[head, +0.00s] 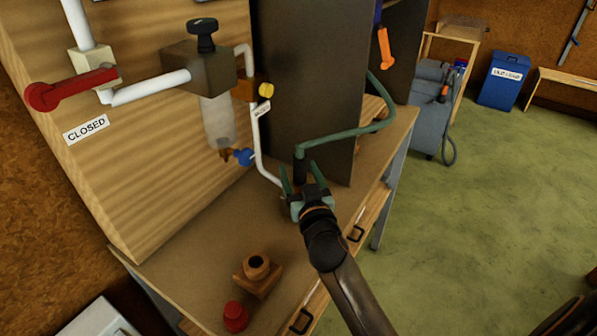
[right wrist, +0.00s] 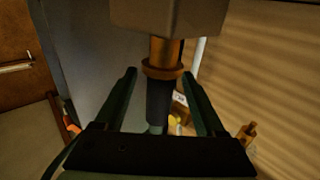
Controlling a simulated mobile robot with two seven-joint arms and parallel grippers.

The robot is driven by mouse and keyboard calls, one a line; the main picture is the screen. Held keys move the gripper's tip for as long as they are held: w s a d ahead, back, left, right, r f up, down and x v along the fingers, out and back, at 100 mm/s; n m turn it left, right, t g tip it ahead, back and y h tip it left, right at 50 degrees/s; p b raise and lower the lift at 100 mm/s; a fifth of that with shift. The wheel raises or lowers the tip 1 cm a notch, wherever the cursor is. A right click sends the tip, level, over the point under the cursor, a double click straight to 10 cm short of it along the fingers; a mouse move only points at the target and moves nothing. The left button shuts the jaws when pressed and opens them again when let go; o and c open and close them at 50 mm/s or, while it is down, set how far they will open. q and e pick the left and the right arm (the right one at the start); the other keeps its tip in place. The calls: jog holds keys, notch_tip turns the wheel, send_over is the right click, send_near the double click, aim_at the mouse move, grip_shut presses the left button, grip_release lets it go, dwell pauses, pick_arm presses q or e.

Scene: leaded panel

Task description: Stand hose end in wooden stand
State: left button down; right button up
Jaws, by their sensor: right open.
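The green hose (head: 345,133) comes down from the upper right and ends in a black hose end (head: 300,168) over the bench. My right gripper (head: 303,176) is open at this hose end. In the right wrist view a black cylinder with a copper-coloured collar, seemingly the hose end (right wrist: 158,100), shows between the two spread fingers; I cannot tell whether they touch it. The wooden stand (head: 257,281), a brown block with a round, open socket on top, stands at the bench's front left, apart from the hose. My left gripper is not in view.
A red cap (head: 235,317) lies beside the stand. A white pipe (head: 258,150), a blue valve (head: 243,157) and a clear filter bowl (head: 217,122) are left of the gripper. A dark upright panel (head: 305,80) stands behind. The bench top (head: 215,240) between gripper and stand is clear.

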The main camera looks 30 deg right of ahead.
jog(key=shift+s+r, duration=0.1)
jog(key=shift+s, duration=0.1)
jog(key=shift+c, duration=0.5)
grip_shut()
